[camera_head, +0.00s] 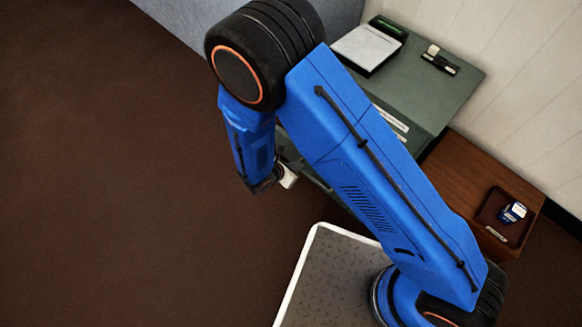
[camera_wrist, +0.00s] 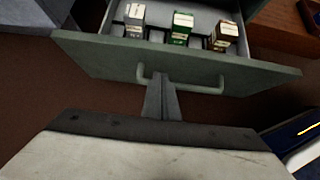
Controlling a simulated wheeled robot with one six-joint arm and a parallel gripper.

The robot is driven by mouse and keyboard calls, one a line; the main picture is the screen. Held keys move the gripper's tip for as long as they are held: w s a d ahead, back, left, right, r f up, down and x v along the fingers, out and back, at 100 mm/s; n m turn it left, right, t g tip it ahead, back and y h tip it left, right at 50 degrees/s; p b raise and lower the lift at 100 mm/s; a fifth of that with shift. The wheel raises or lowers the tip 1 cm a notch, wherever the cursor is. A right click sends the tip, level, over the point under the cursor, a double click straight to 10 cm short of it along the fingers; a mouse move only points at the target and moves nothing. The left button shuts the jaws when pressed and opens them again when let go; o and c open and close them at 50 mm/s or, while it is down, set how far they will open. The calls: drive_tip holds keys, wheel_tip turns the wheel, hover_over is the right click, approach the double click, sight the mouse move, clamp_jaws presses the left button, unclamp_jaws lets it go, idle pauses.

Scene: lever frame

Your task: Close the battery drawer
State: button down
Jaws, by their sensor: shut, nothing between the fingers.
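The battery drawer (camera_wrist: 110,60) stands open in the wrist view, with a grey-green front and a pale bar handle (camera_wrist: 207,89). Inside it are small boxes: a grey one (camera_wrist: 134,20), a green one (camera_wrist: 181,27) and a brown one (camera_wrist: 222,36). My gripper (camera_wrist: 162,78) is shut and empty, its fingertips in front of the drawer front, between the two ends of the handle. I cannot tell whether they touch it. In the head view my arm hides most of the drawer.
The green-grey desk (camera_head: 440,90) carries a white pad (camera_head: 367,46) and a small black-and-white item (camera_head: 440,59). A wooden cabinet (camera_head: 455,170) beside it holds a dark tray (camera_head: 487,213) with a blue-and-white box (camera_head: 512,212). Brown floor is free on the left.

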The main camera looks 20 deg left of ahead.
drive_tip(key=shift+w+d, duration=0.25)
drive_tip(key=shift+w, duration=0.4)
drive_tip(key=shift+w+d, duration=0.3)
drive_tip(key=shift+w, duration=0.35)
drive_tip(key=shift+w+d, duration=0.25)
drive_tip(key=shift+w, duration=0.4)
drive_tip(key=w+d, duration=0.4)
drive_tip(key=w, duration=0.7)
drive_tip(key=w+d, duration=0.5)
drive_tip(key=w, duration=0.6)
drive_tip(key=shift+w+d, duration=0.2)
drive_tip(key=shift+w, duration=0.15)
